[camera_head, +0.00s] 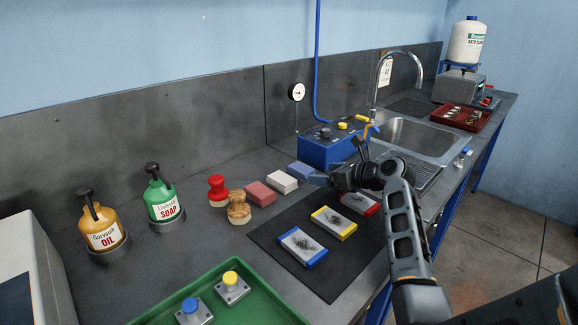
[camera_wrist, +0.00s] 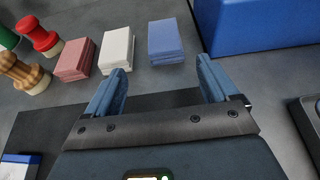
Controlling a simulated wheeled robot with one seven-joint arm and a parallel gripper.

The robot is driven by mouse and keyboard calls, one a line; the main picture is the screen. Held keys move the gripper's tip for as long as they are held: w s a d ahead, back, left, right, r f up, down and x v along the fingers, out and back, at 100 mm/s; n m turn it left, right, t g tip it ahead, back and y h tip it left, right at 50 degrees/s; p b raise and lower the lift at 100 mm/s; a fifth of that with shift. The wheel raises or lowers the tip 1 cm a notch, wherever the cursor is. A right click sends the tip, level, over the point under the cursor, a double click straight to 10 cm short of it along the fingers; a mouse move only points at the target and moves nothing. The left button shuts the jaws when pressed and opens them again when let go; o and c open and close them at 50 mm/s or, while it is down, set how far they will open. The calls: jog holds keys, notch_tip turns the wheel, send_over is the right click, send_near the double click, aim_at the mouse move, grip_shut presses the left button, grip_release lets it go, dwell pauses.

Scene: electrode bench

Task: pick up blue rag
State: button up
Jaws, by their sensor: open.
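The blue rag (camera_wrist: 165,40) is a folded light-blue stack on the grey bench. In the wrist view it lies beyond my gripper (camera_wrist: 160,80), in line with the gap between the fingers and apart from them. In the head view the blue rag (camera_head: 301,171) sits at the right end of a row of folded rags, just left of my gripper (camera_head: 318,180). My gripper is open, with nothing between its fingers.
A white rag (camera_wrist: 115,50) and a red rag (camera_wrist: 74,59) lie left of the blue one. A blue box (camera_wrist: 260,25) stands close on its right. A dark mat (camera_head: 300,255) holds several framed plates. A sink (camera_head: 420,137) is at the back right.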

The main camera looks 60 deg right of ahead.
aim_at(308, 171)
jog(key=x, duration=0.3)
jog(key=shift+w+d+r, duration=0.1)
jog(key=shift+w+d, duration=0.05)
jog(key=x, duration=0.4)
jog(key=shift+w+d, duration=0.3)
jog(key=shift+d, duration=0.15)
jog(key=c, duration=1)
